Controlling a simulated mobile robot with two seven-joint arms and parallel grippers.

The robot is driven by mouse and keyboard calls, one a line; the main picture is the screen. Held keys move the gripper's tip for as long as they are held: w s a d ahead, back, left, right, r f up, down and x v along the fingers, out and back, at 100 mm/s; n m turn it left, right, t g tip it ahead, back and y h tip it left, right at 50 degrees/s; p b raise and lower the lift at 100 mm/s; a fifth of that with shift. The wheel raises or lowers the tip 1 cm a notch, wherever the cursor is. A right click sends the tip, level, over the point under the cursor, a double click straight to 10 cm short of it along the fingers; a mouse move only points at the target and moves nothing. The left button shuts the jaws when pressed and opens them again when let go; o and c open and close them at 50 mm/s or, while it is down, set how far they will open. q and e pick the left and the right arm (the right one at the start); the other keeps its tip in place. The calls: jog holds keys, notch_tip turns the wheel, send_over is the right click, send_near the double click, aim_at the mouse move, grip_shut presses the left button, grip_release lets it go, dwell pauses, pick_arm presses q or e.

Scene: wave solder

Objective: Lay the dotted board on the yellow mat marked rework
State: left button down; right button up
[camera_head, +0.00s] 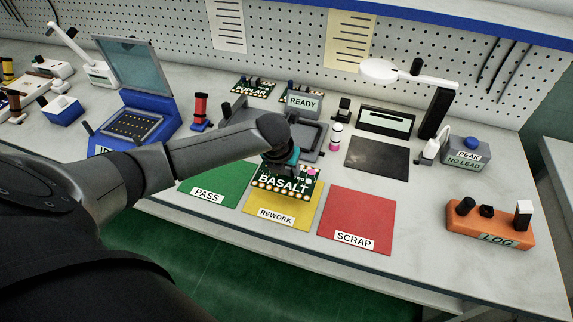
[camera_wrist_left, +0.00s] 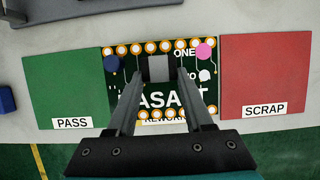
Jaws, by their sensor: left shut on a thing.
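The dotted board (camera_head: 283,184) is dark green, reads BASALT and has gold-ringed holes along its edges. In the left wrist view the board (camera_wrist_left: 147,80) shows a pink, a white and a blue dot. I cannot tell whether the board touches the mat. My right gripper is not in view.
The green PASS mat (camera_head: 222,183) lies left of the yellow mat and the red SCRAP mat (camera_head: 357,212) right. A grey fixture (camera_head: 312,140) stands behind, with a dark pad (camera_head: 377,158) to its right. The orange LOG box (camera_head: 490,228) is farther right.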

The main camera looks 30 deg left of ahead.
aim_at(285, 180)
pick_arm(q)
notch_tip(285, 180, down, 5)
jog(key=shift+b, duration=1.25)
jog(key=shift+f, duration=0.35)
jog(key=shift+f+b, duration=0.45)
jog(key=shift+c, duration=1.1)
grip_release()
jog(key=shift+s, duration=0.1)
jog(key=p+v, duration=0.4)
jog(key=v, duration=1.1)
jog(key=shift+r, duration=0.1)
